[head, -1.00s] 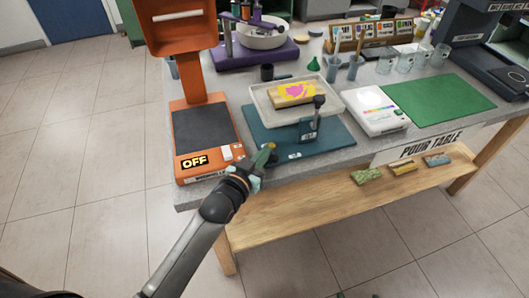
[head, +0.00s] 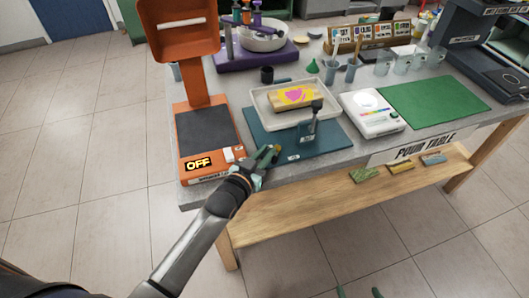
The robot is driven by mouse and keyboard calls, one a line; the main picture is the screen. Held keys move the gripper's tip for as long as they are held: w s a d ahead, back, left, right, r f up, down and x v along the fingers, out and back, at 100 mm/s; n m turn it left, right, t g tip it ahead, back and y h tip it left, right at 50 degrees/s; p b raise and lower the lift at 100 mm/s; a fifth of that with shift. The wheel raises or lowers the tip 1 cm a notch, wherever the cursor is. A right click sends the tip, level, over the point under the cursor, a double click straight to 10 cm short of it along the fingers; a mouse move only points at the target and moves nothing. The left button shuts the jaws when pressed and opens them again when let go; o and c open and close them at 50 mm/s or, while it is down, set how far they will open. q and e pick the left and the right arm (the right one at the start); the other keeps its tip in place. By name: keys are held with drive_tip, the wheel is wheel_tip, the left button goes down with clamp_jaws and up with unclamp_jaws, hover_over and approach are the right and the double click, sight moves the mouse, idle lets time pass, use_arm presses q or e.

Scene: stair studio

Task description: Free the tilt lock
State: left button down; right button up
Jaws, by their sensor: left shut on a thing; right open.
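A pale tray (head: 262,98) sits over a teal base (head: 330,142). On it lies a wooden block with a yellow and pink top (head: 294,96). A dark upright lever with a black head (head: 316,104) stands at the tray's front right corner; it looks like the tilt lock, but its label is too small to read. My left gripper (head: 268,157) is at the table's front edge, left of the lever and apart from it. It is shut on a small yellowish thing, mostly hidden by the fingers. My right gripper (head: 358,293) shows only its open green fingertips at the bottom edge.
An orange machine (head: 205,172) reading OFF stands left of the base. A white scale (head: 374,112) and a green mat (head: 434,102) lie to the right. Cups (head: 403,64) stand behind them. A wooden shelf (head: 300,205) with several small blocks juts out below the tabletop.

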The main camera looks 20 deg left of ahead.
use_arm(q)
drive_tip(key=shift+w+a+r+p, duration=0.3)
drive_tip(key=shift+w+a+r, duration=0.05)
idle(0.3)
idle(0.4)
drive_tip(key=shift+s, duration=0.5)
drive_tip(key=v, duration=1.2)
drive_tip(key=shift+d+f+p, duration=0.25)
drive_tip(key=shift+p, duration=0.1)
